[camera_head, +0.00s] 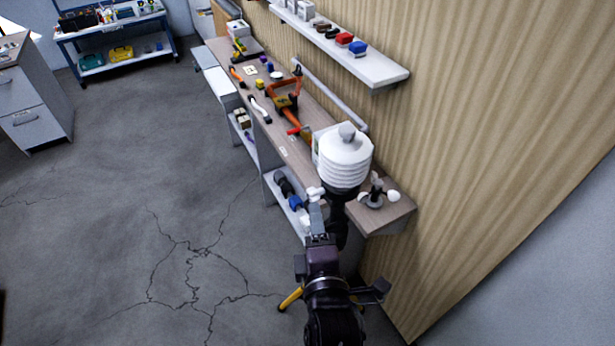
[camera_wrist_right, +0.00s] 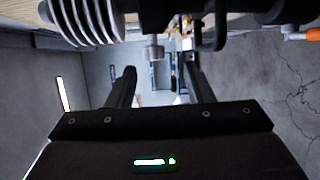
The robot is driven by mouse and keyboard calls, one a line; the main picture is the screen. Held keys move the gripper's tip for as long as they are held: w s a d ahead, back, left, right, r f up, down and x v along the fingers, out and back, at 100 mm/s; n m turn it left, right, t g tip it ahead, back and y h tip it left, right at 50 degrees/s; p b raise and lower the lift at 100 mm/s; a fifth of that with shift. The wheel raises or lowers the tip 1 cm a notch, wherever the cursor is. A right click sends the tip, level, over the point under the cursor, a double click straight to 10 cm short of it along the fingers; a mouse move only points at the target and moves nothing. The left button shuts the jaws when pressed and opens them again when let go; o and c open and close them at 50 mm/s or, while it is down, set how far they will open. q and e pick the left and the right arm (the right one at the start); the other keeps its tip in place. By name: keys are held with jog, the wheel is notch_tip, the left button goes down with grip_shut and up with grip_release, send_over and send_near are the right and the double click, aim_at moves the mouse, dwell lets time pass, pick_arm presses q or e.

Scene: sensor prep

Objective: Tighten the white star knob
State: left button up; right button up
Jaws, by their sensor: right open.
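The white star knob (camera_head: 315,192) shows beside the lower part of the white louvered sensor housing (camera_head: 344,165), just past my right gripper (camera_head: 317,212). In the right wrist view the knob (camera_wrist_right: 153,48) is a small pale piece on a dark mount (camera_wrist_right: 205,12), between the line of the two fingers and a little beyond their tips. My right gripper (camera_wrist_right: 160,74) is open and empty, and does not appear to touch the knob. The louvers (camera_wrist_right: 90,20) are close at upper left there. My left gripper is not in view.
The workbench (camera_head: 285,150) runs along the wooden wall with tools, including an orange-handled one (camera_head: 287,100). A small cup-shaped instrument (camera_head: 376,194) stands right of the housing. A wall shelf (camera_head: 350,62) hangs above. The cracked floor (camera_head: 130,220) at left is clear.

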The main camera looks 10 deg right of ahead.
aim_at(312, 195)
jog(key=shift+w+r, duration=0.4)
jog(key=shift+w, duration=0.15)
jog(key=w+p, duration=0.1)
jog(key=w, duration=0.1)
jog(key=w+p, duration=0.1)
jog(key=w, duration=0.2)
jog(key=shift+w+f, duration=0.2)
jog(key=shift+w, duration=0.05)
jog(key=shift+w+f, duration=0.1)
jog(key=shift+w, duration=0.25)
jog(key=shift+c, duration=0.6)
jog(key=c, duration=0.8)
jog(key=shift+f+t+b, duration=0.3)
jog(key=shift+t+b, duration=0.45)
jog(key=shift+t, duration=0.05)
jog(key=shift+c, duration=0.2)
jog(key=shift+m+t+b, duration=0.3)
jog(key=shift+m+b, duration=0.05)
jog(key=shift+m, duration=0.05)
jog(key=shift+r+t, duration=0.25)
jog(key=shift+t, duration=0.05)
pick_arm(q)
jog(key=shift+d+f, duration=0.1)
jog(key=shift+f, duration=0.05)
